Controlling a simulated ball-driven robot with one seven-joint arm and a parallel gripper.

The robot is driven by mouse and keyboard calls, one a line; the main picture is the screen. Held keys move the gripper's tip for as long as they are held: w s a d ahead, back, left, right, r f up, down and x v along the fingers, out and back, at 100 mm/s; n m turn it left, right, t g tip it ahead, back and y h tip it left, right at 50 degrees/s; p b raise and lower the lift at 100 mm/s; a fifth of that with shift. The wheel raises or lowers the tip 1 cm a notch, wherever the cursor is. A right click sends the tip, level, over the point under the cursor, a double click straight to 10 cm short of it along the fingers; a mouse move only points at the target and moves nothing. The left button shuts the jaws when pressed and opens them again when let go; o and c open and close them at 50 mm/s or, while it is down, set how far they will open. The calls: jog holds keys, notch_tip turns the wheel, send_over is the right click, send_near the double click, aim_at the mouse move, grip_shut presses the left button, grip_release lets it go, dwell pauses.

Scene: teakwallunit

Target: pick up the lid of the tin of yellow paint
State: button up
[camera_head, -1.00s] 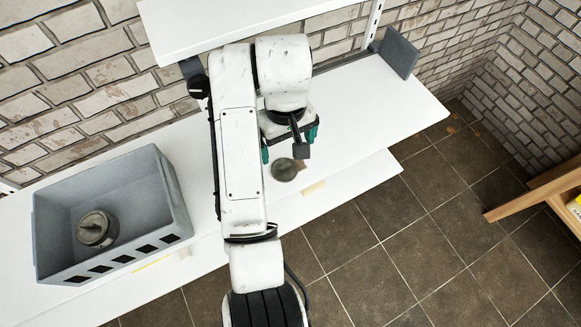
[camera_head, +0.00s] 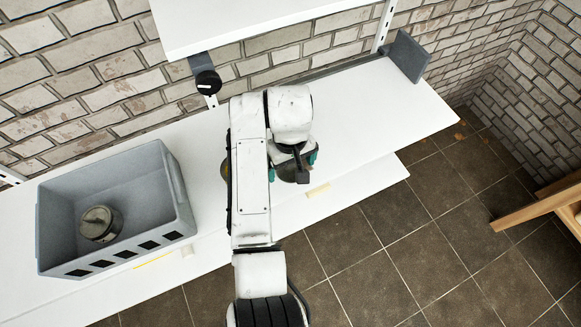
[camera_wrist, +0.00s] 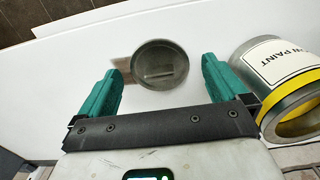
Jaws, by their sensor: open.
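The round dark grey-green lid (camera_wrist: 160,64) lies flat on the white shelf. In the wrist view it sits ahead of my gripper (camera_wrist: 160,82), between the lines of its two green fingers. The fingers are wide apart with nothing between them. The tin of yellow paint (camera_wrist: 283,62) stands just right of the right finger, with a white label and yellow band, cut off by the frame edge. In the head view my gripper (camera_head: 297,165) hangs over the shelf and mostly hides the lid. The tin is mostly hidden behind my arm there, with only a yellowish edge showing.
A grey crate (camera_head: 58,222) with a grey round tin (camera_head: 100,223) inside stands on the left of the white shelf (camera_head: 385,105). An upper shelf (camera_head: 250,18) overhangs behind my arm. A dark grey upright plate (camera_head: 405,56) stands at the shelf's right end. The shelf's right part is clear.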

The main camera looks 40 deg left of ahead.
jog(key=shift+c, duration=0.5)
jog(key=c, duration=1)
jog(key=shift+o, duration=0.2)
